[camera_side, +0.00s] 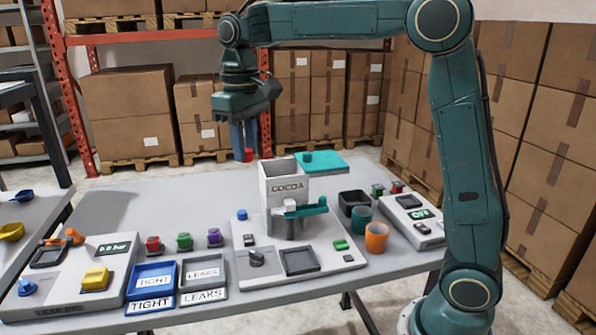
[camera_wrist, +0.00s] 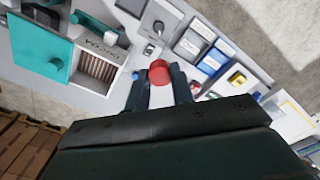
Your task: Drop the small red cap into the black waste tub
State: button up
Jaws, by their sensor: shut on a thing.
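My gripper (camera_side: 244,146) hangs in the air over the back of the table, left of and above the cocoa hopper. Its blue fingers are shut on the small red cap (camera_side: 248,156), which shows at the fingertips. The red cap also shows between the fingertips in the wrist view (camera_wrist: 159,72). The black waste tub (camera_side: 345,197) stands on the table right of the hopper, well to the right of my gripper and below it. Its inside is too dark to make out.
The grey cocoa hopper (camera_side: 284,187) rises mid-table, with a teal lid (camera_side: 325,161) behind it. A teal cup (camera_side: 361,220) and an orange cup (camera_side: 376,237) stand near the tub. Blue TIGHT (camera_side: 152,282) and grey LEAKS (camera_side: 203,275) trays lie in front. The table's back left is clear.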

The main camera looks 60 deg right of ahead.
jog(key=shift+r, duration=0.75)
jog(key=s+d, duration=0.4)
jog(key=d, duration=0.8)
jog(key=s+d, duration=0.4)
jog(key=d, duration=0.8)
jog(key=s+d, duration=0.3)
jog(key=d, duration=1)
notch_tip(320, 180, down, 18)
jog(key=shift+s+a+f, duration=0.2)
jog(key=shift+a+f, duration=0.05)
jog(key=shift+f, duration=2.95)
